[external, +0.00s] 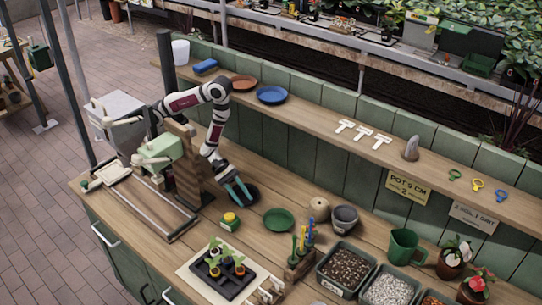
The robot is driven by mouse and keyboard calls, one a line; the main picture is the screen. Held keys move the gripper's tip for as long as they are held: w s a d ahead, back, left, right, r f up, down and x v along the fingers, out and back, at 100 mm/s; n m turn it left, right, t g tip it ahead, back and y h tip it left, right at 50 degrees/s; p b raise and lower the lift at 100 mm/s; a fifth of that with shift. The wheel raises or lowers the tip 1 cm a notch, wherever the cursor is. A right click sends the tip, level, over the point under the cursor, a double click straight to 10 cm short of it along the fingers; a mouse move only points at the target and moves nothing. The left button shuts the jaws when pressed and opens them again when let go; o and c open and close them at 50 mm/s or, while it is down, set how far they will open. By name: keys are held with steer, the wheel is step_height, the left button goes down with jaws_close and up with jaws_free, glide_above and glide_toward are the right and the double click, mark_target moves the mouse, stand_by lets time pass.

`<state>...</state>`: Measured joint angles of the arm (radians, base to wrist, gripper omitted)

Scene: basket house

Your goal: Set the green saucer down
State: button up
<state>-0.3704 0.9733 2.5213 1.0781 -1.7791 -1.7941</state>
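The green saucer (278,220) lies flat on the wooden bench, right of and a little nearer than my gripper. My gripper (240,193) points down over the bench with its blue fingers apart, and is not touching the green saucer. A dark round thing (250,196) is right at the fingers. I cannot tell whether it touches them.
Coloured tools (302,245), a seedling tray (222,273) and soil bins (343,266) are nearer. A blue saucer (272,94) and a terracotta saucer (243,83) sit on the back shelf.

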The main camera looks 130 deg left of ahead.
steer(key=s+r+m+g+y, duration=0.2)
steer(key=s+r+m+g, duration=0.4)
steer(key=s+m, duration=0.7)
steer(key=s+r+m+g+y, duration=0.2)
steer(key=s+r+m+g, duration=0.5)
steer(key=m, duration=1.2)
steer(key=s+r, duration=0.4)
steer(key=s, duration=0.1)
steer(key=shift+s+a+r+y, duration=0.25)
steer(key=shift+s+y, duration=0.05)
steer(key=shift+s, duration=0.1)
